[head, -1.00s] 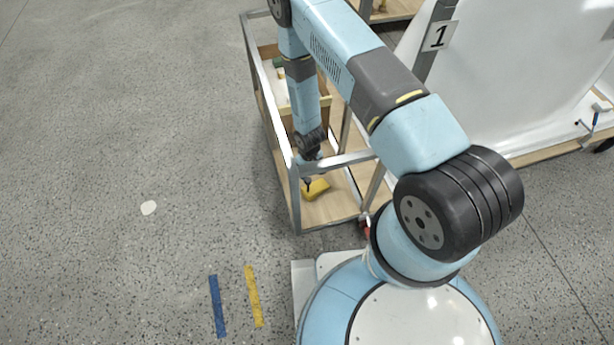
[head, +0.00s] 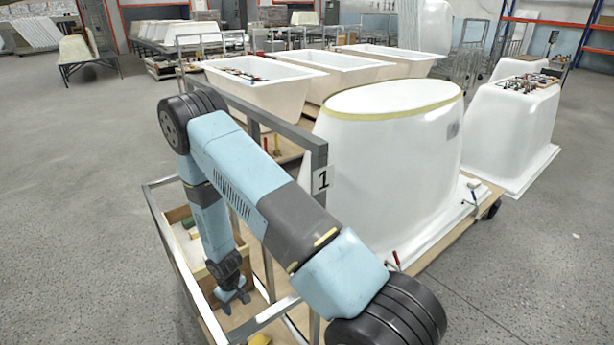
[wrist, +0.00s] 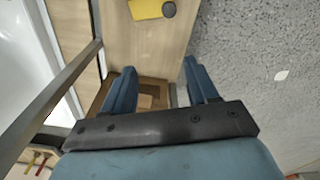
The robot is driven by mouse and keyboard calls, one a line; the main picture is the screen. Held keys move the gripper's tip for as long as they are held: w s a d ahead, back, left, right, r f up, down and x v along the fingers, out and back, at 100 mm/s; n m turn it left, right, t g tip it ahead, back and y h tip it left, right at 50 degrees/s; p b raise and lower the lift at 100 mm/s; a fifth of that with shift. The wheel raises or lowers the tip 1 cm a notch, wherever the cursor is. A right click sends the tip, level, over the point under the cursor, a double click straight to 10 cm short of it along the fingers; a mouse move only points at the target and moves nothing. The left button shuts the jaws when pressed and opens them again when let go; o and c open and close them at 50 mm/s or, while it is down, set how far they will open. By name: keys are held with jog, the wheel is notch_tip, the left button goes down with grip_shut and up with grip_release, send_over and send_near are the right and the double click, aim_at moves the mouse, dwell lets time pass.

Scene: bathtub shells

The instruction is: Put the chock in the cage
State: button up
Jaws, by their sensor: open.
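A yellow block (wrist: 145,8), which may be the chock, lies on a wooden floor at the top edge of the wrist view. A dark round piece sits beside it. Only part of the yellow block shows at the bottom of the head view (head: 260,340). The metal-framed cage (head: 165,233) with its wooden floor stands around my gripper. My gripper (head: 231,297) points down inside the frame and is open, its blue fingers apart and empty in the wrist view (wrist: 160,86). The yellow block is apart from the fingers.
A wooden box (head: 212,272) with small items stands inside the frame. More tubs are behind. Open speckled floor (head: 85,180) lies to the left.

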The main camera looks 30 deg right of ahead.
jog(key=w+d+r+m+t, duration=0.1)
jog(key=d+r, duration=0.2)
jog(key=r, duration=1)
jog(key=w+d+r+m+t, duration=0.1)
jog(key=d+r, duration=0.1)
jog(key=r, duration=1.1)
jog(key=w+d+r+m, duration=0.1)
jog(key=d+r, duration=0.2)
jog(key=r, duration=1)
jog(key=s+d+r+m+t, duration=0.1)
jog(key=s+d+r, duration=0.2)
jog(key=s+r, duration=0.4)
jog(key=s+d+r+m+t, duration=0.1)
jog(key=s+d+r, duration=0.3)
jog(key=r, duration=0.6)
jog(key=s+r, duration=0.3)
jog(key=s, duration=0.5)
jog(key=s+d+r+m+t, duration=0.1)
jog(key=s+r, duration=0.2)
jog(key=s, duration=0.5)
jog(key=shift+d+r, duration=0.2)
jog(key=shift+d, duration=0.05)
